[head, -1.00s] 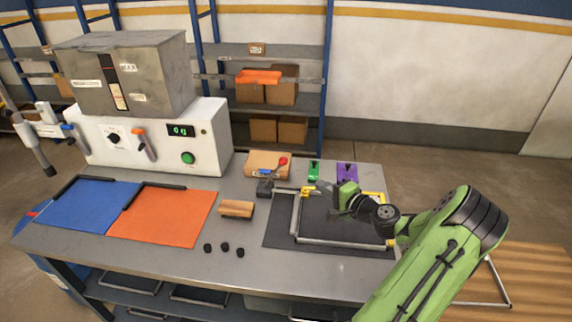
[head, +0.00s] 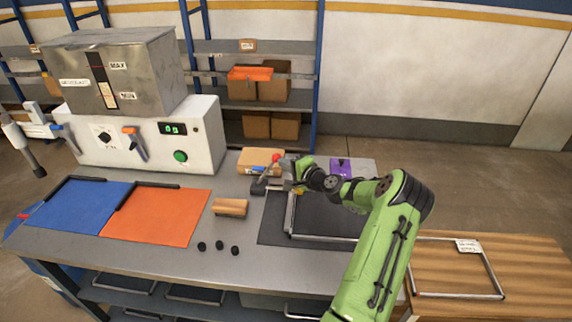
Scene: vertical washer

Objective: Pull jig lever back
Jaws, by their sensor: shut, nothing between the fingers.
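The jig lever has a red knob (head: 276,158) on a shaft (head: 266,170) that slants down left to a dark clamp block (head: 258,188). The clamp sits at the back left corner of a metal frame (head: 291,215) on a black mat (head: 271,230). My gripper (head: 287,164) is just right of the knob and shaft, close to them. It is shut and holds nothing. Its fingertips are small and partly hidden, so I cannot tell whether they touch the lever. My arm covers the right part of the frame.
A cardboard box (head: 252,163) lies behind the lever. A purple piece (head: 340,166) is at the back right. A wooden block (head: 230,207) and several black knobs (head: 219,246) lie left of the mat. The white machine (head: 205,135) stands at the back left.

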